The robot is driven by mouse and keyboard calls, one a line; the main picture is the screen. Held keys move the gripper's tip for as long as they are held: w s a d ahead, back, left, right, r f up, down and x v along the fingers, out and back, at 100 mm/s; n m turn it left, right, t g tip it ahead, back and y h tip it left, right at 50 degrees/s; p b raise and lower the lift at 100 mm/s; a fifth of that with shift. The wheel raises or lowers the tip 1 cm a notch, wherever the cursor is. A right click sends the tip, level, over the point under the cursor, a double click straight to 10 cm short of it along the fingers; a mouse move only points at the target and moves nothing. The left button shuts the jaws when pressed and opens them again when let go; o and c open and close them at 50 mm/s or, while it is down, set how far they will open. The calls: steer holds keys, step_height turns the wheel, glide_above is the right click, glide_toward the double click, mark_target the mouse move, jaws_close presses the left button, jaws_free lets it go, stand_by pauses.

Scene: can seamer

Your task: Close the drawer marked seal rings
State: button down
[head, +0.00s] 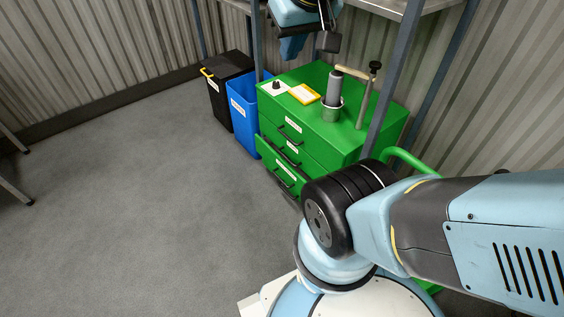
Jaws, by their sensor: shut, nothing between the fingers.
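A green drawer cabinet (322,137) stands in the middle of the head view. One lower drawer (268,156) sticks out towards the lower left, with a dark gap above its front. The drawer labels are too small to read, so I cannot tell which is marked seal rings. My gripper (328,42) shows at the top edge, above and behind the cabinet top, apart from the drawer. It is shut and empty. My arm hides the cabinet's lower right part.
A blue bin (240,112) and a black bin (217,95) stand to the left. Grey posts frame the cabinet.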

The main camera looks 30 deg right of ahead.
steer(key=shift+w+a, duration=0.1)
steer(key=shift+a, duration=0.1)
steer(key=shift+w, duration=0.1)
